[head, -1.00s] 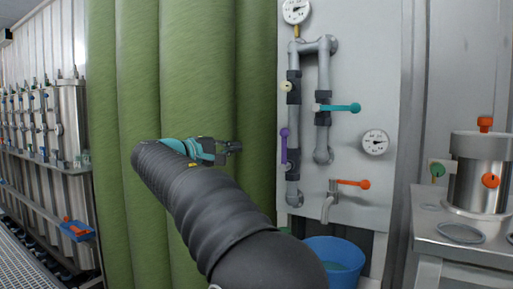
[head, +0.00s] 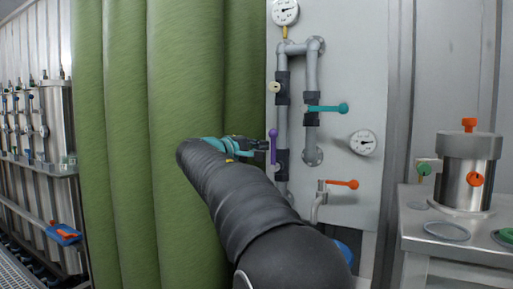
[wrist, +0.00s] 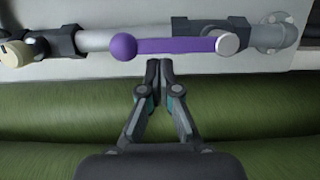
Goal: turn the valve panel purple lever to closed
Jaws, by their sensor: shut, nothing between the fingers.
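The purple lever (head: 273,147) is on the lower part of the left pipe of the valve panel (head: 355,85). In the head view it points up along the pipe, with its ball at the top. In the wrist view the lever (wrist: 175,46) lies along the pipe, with its ball at left and its pivot at right. My gripper (head: 266,145) is beside the lever's left side in the head view. In the wrist view my gripper (wrist: 159,64) is shut and empty, its fingertips just below the lever's middle. Whether they touch it I cannot tell.
A teal lever (head: 328,108), an orange tap lever (head: 341,183) and a cream knob (head: 274,87) are on the same panel. A green curtain (head: 165,80) hangs at left. A blue bucket (head: 343,248) is partly hidden below my arm. A steel bench (head: 450,237) stands at right.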

